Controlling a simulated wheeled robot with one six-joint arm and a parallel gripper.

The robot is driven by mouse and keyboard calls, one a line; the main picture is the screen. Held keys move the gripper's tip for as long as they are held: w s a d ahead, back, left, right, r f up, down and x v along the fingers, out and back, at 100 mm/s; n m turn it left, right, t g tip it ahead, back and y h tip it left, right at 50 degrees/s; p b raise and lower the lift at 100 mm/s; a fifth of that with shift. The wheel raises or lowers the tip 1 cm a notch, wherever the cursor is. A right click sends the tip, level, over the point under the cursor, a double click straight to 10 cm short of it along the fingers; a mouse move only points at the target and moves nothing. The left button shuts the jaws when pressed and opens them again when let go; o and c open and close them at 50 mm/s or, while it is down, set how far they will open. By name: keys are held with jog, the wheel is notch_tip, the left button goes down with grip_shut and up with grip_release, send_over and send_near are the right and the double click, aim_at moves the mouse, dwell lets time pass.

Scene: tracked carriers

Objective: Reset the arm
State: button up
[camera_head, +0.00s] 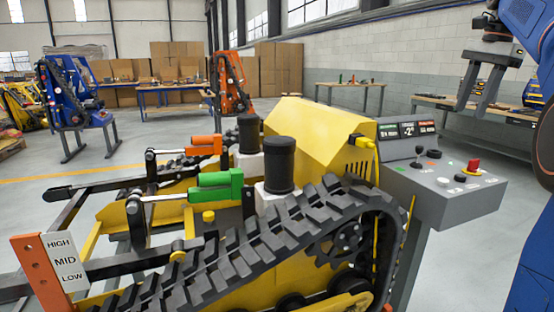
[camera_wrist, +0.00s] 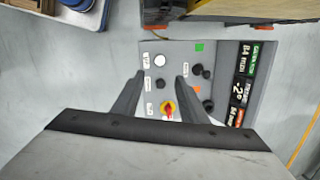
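My gripper (camera_head: 473,111) hangs in the air at the upper right of the head view, pointing down. Its two fingers are apart with nothing between them, and they also show apart in the wrist view (camera_wrist: 160,76).
A yellow tracked carrier (camera_head: 310,130) with black tracks fills the middle. Workbenches (camera_head: 350,85) and cardboard boxes (camera_head: 279,68) stand behind. Grey floor is open at the left.

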jog(key=s+a+f+n, duration=0.4)
jog(key=s+a+f, duration=0.2)
jog(key=a, duration=0.2)
jog(key=s+a+f+n+t, duration=0.1)
jog(key=s+a+f+n, duration=0.3)
jog(key=s+f, duration=0.3)
jog(key=s+a+f+n+t+h, duration=0.1)
jog(key=s+a+f+n, duration=0.3)
jog(key=s+f, duration=0.4)
jog(key=s+a+f+n+t, duration=0.1)
jog(key=s+a+f+n, duration=0.3)
jog(key=f, duration=1.3)
jog(key=s, duration=0.4)
jog(key=shift+s+a+f+t, duration=0.15)
jog(key=shift+a+f+t, duration=0.1)
jog(key=shift+t, duration=0.05)
dwell(0.4)
